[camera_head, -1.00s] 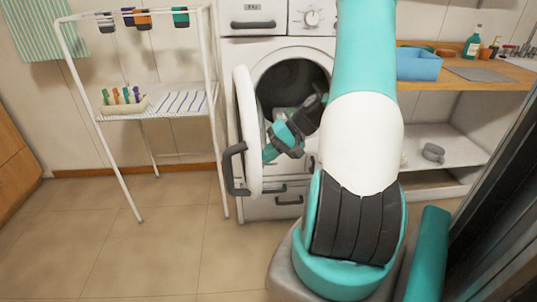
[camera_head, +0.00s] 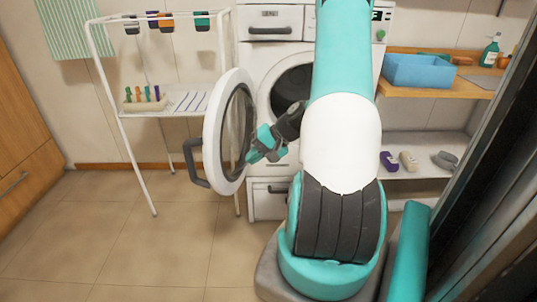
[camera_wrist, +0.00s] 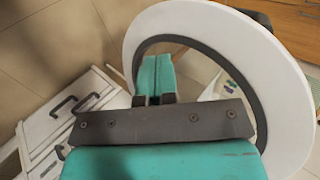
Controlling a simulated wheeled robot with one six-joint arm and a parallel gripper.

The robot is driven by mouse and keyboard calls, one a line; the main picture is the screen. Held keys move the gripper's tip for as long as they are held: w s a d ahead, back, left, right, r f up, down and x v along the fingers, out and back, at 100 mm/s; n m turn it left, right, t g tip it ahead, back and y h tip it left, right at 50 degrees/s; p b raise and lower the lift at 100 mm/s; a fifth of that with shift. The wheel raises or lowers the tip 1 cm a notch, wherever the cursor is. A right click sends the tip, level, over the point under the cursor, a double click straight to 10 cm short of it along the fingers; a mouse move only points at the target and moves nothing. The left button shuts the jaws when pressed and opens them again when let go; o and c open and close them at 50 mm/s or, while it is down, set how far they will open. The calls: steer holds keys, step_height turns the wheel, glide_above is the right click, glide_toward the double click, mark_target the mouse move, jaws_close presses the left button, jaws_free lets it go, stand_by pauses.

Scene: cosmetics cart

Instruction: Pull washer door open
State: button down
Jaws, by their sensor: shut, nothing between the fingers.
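The washer (camera_head: 252,58) is white, with a dark round drum opening partly hidden by my arm. Its round white door (camera_head: 213,128) stands wide open on the left side of the opening, its dark handle (camera_head: 196,165) on the outer face. My gripper (camera_head: 258,152) is shut and empty at the inner side of the door, close to its ring; I cannot tell whether it touches. In the wrist view, my teal fingers (camera_wrist: 155,75) are together in front of the door's white ring (camera_wrist: 287,88).
A white drying rack (camera_head: 122,118) with hanging items and a small tray of pegs stands left of the door. A blue basin (camera_head: 417,72) sits on the wooden counter at right. A wooden cabinet (camera_head: 25,150) is at far left. The floor (camera_head: 130,250) in front is clear.

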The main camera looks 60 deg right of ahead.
steer(key=s+a+f+v, duration=0.1)
steer(key=s+v, duration=0.1)
steer(key=v, duration=1)
steer(key=w+a+r+n+g+y+p, duration=0.1)
steer(key=w+a+r+n+g+p, duration=0.3)
steer(key=a, duration=0.7)
steer(key=w+a+r+n+g+b, duration=0.15)
steer(key=w+a+r+n, duration=0.4)
steer(key=a, duration=0.65)
steer(key=s+a+r+n+g+h+p, duration=0.1)
steer(key=s+a+r+n, duration=0.3)
steer(key=a, duration=0.5)
steer(key=s+a+r+n+g+p, duration=0.1)
steer(key=s+a+r+n, duration=0.3)
steer(key=s+a, duration=0.4)
steer(key=shift+s+a+n+h+p, duration=0.3)
steer(key=shift+a+n+h+p, duration=0.2)
steer(key=shift+a, duration=0.6)
steer(key=shift+g, duration=0.25)
